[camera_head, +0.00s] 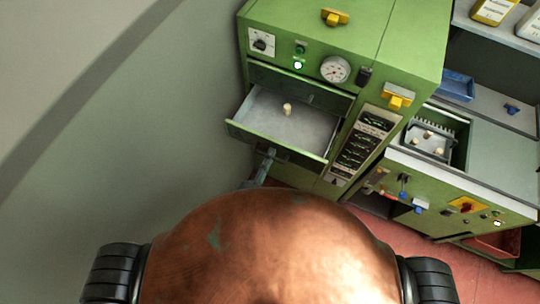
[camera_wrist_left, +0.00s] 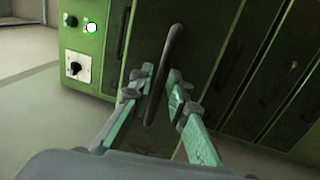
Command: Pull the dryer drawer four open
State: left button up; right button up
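The green dryer (camera_head: 330,35) stands at the upper middle of the head view. My left gripper (camera_head: 268,165) shows small and partly hidden just below that drawer's front. In the left wrist view my left gripper (camera_wrist_left: 160,78) has its two fingers apart, one on each side of a long dark handle (camera_wrist_left: 172,55). I see gaps beside the handle, though contact is hard to judge. My right gripper is in no view.
The left wrist view shows more closed fronts with handles (camera_wrist_left: 278,82) to the right and a knob (camera_wrist_left: 75,68) to the left. In the head view, a green bench (camera_head: 460,190) with a tray of corks (camera_head: 428,140) stands right of the dryer. Bare floor lies left.

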pick_arm(q)
jog(key=shift+s+a, duration=0.1)
jog(key=shift+s, duration=0.1)
jog(key=v, duration=1.1)
jog(key=shift+s, duration=0.3)
jog(key=shift+a, duration=0.1)
